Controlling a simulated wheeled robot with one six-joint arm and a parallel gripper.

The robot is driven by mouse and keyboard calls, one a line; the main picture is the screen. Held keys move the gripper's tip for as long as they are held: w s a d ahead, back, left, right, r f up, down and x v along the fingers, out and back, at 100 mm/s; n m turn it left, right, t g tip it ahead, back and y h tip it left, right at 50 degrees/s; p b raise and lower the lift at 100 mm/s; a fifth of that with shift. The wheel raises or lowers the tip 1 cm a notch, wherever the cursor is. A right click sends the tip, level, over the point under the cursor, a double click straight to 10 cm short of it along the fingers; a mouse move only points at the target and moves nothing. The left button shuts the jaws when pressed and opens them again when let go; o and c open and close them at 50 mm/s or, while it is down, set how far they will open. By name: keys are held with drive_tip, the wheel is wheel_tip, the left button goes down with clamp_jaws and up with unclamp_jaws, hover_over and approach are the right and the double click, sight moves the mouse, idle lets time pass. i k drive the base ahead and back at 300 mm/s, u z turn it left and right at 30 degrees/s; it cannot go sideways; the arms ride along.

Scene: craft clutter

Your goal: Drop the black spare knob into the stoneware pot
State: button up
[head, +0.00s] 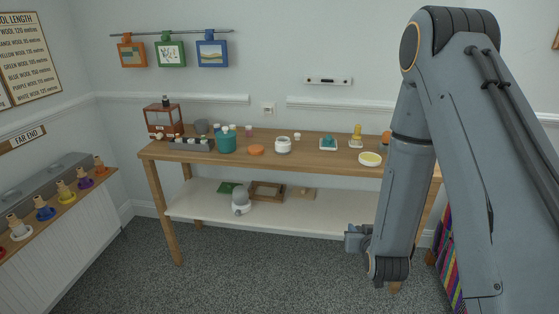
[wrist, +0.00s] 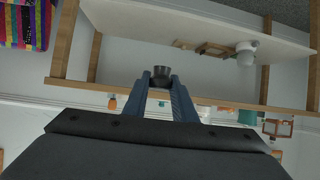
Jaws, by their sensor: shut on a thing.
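My gripper (wrist: 161,82) is shut on the black spare knob (wrist: 161,71), a small dark cup-like piece between the blue fingertips in the wrist view. In the head view my gripper (head: 354,239) hangs low at the right, in front of the table's lower shelf; the knob cannot be made out there. My gripper is well apart from both pots.
The lower shelf (head: 320,208) carries a white rounded object (head: 240,201) and wooden frame (head: 267,191). Carpet is clear in front.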

sight(283, 151)
drive_tip(key=k, duration=0.25)
drive_tip(key=u, duration=1.55)
drive_tip(key=i, duration=1.25)
drive_tip(key=z, duration=1.5)
